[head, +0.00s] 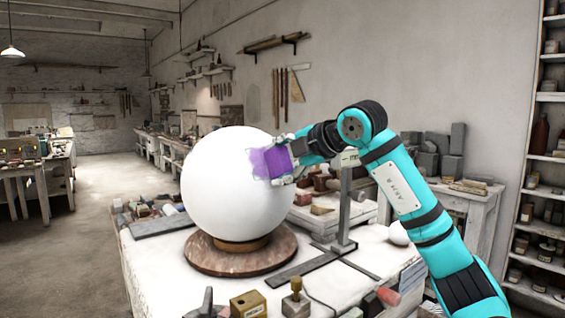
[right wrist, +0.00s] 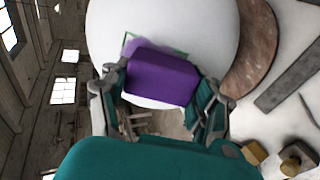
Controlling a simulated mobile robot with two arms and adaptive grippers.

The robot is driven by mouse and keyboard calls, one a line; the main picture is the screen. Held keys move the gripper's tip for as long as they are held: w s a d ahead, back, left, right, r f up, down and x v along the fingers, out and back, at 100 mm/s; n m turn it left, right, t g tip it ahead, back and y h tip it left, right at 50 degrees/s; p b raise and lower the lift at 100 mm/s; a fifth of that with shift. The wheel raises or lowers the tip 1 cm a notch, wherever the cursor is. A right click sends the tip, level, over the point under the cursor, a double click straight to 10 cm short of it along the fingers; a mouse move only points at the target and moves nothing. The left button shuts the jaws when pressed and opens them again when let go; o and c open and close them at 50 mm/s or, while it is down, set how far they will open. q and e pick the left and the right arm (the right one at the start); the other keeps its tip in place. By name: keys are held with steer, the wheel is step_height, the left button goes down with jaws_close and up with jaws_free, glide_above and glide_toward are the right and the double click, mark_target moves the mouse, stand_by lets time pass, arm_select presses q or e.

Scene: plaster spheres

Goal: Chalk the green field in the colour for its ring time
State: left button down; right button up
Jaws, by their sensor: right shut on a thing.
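A large white plaster sphere (head: 232,190) rests on a round brown turntable (head: 235,262) on the work table. My right gripper (head: 290,158) is shut on a purple chalk block (right wrist: 162,77), held at the sphere's right side. A paler purple patch (head: 257,161) shows on the sphere beside the block. In the right wrist view a thin green outline (right wrist: 186,54) of the field shows on the sphere, partly hidden behind the block, with some purple inside it. I cannot tell for sure whether the block touches the plaster. My left gripper is not in view.
A metal stand (head: 345,215) rises from the table right of the sphere. A brass-coloured box (head: 248,304) and a wooden-handled stamp (head: 295,300) stand at the front edge. A small white ball (head: 398,233) lies at right. Tools and blocks crowd the table's back.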

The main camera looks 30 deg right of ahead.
steer(key=shift+w+r+p, duration=0.2)
steer(key=shift+r+p, duration=0.25)
steer(key=shift+p, duration=0.05)
steer(key=shift+w+r+p, duration=0.2)
steer(key=shift+r+p, duration=0.25)
steer(key=shift+p, duration=0.05)
steer(key=shift+s+f+b, duration=0.15)
steer(key=shift+f+b, duration=0.5)
steer(key=shift+b, duration=0.05)
steer(key=shift+s+d+f+b, duration=0.1)
steer(key=shift+s+f+b, duration=0.25)
steer(key=shift+f+b, duration=0.35)
steer(key=shift+s+f+b, duration=0.35)
steer(key=shift+f+b, duration=0.2)
steer(key=shift+b, duration=0.15)
steer(key=shift+w+r+p, duration=0.3)
steer(key=shift+r+p, duration=0.6)
steer(key=shift+p, duration=0.1)
steer(key=shift+w+r+p, duration=0.6)
steer(key=shift+r+p, duration=0.35)
steer(key=shift+p, duration=0.25)
steer(key=shift+a, duration=0.2)
steer(key=shift+f, duration=0.1)
